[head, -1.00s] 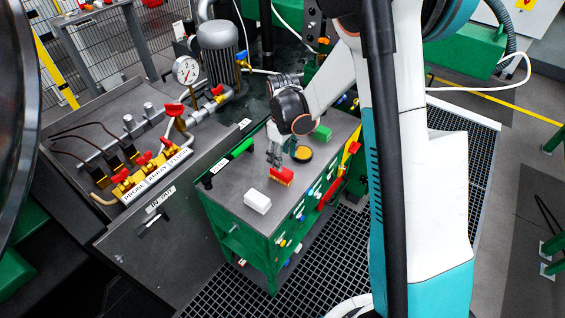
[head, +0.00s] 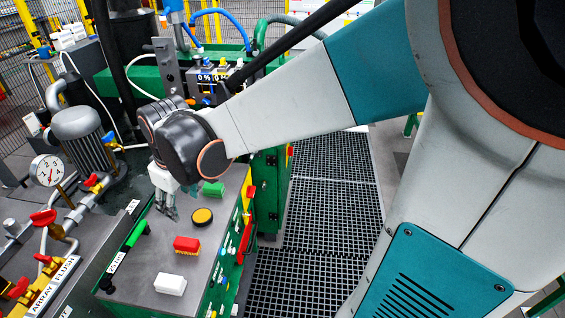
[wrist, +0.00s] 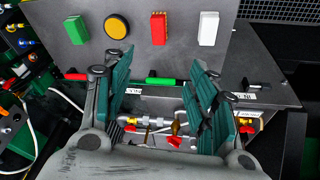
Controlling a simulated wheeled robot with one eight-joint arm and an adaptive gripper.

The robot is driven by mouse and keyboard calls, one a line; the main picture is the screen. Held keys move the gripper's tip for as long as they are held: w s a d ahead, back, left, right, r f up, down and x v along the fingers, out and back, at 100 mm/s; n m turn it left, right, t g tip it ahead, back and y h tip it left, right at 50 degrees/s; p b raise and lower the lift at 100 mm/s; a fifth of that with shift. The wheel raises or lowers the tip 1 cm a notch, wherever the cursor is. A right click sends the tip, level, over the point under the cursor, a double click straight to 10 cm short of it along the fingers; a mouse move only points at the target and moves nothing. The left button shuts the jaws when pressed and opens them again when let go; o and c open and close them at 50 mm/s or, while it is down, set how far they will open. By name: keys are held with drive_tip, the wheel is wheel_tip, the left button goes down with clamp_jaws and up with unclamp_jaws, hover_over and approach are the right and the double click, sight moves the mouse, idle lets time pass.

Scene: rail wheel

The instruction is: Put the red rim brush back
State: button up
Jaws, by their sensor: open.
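The red rim brush (head: 187,244), a red block with a pale yellowish strip along its lower edge, sits on the grey top of the green cabinet (head: 150,262). It lies between a round yellow-topped item and a white block. In the wrist view the red rim brush (wrist: 158,28) is near the top, beyond the fingers. My gripper (head: 167,211) is over the cabinet top, behind and left of the brush in the head view, apart from it. In the wrist view my gripper (wrist: 162,88) has its two teal fingers wide apart with nothing held between them.
A white block (head: 170,284), a yellow-topped round item (head: 202,217) and a green block (head: 212,189) line up with the brush. A green-handled tool (head: 136,234) lies along the cabinet's left edge. Brass valves and a pressure gauge (head: 47,170) stand to the left.

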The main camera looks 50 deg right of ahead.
drive_tip(key=s+r+m+t, duration=0.2)
drive_tip(key=s, duration=0.5)
drive_tip(key=s+r+m+t, duration=0.2)
drive_tip(key=s+r, duration=0.1)
drive_tip(key=s, duration=0.4)
drive_tip(key=shift+s+f, duration=0.1)
drive_tip(key=shift+f+b, duration=0.65)
drive_tip(key=shift+b, duration=0.05)
